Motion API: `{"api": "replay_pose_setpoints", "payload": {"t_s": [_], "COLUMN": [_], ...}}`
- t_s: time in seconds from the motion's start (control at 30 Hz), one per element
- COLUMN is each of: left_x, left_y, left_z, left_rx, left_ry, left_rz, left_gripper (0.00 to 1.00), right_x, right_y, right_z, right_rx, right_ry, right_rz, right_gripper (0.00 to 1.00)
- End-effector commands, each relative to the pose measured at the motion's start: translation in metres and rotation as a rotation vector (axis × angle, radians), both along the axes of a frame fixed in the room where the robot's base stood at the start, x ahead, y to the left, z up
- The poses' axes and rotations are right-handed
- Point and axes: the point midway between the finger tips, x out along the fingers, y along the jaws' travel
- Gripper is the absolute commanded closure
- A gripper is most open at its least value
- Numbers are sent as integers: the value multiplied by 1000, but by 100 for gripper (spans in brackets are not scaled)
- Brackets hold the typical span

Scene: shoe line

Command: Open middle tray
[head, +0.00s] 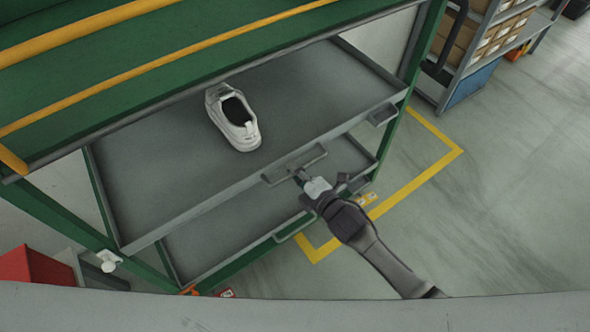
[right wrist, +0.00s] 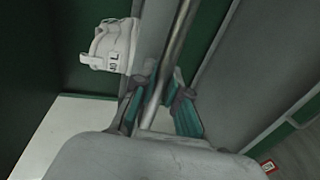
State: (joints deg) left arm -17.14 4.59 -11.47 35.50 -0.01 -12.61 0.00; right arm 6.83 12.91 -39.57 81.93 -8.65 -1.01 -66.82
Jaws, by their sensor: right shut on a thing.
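The middle tray (head: 175,190) is a wide grey tray in the green rack, below the green top level. A white shoe (head: 233,118) stands on it; the shoe also shows at the upper left of the right wrist view (right wrist: 111,46). A handle (head: 294,165) sits at the middle of the tray's front edge. My right gripper (head: 302,177) is at this handle. In the right wrist view its teal-padded fingers (right wrist: 158,100) are shut on the handle bar (right wrist: 178,45), one on each side. My left gripper is not in view.
A lower grey tray (head: 215,240) lies under the middle one. The green top level (head: 150,65) with yellow rails overhangs the back. A shelf with boxes (head: 480,40) stands at upper right. A red box (head: 35,267) is at lower left. The floor at right is clear.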

Motion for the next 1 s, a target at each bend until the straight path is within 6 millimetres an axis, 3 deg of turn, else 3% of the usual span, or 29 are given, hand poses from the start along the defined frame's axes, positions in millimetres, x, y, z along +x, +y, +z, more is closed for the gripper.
{"api": "replay_pose_setpoints", "payload": {"t_s": [0.27, 0.6, 1.0], "left_x": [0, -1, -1], "left_y": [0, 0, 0], "left_z": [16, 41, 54], "left_rx": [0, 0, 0], "left_ry": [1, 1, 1], "left_rz": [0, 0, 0], "left_gripper": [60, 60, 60], "right_x": [-29, -101, -177], "right_y": [-20, -73, -127], "right_z": [1, 0, -1], "right_rx": [-3, -4, -3], "right_ry": [6, 11, 6], "right_rz": [0, -1, 1], "right_gripper": [100, 100, 100]}}
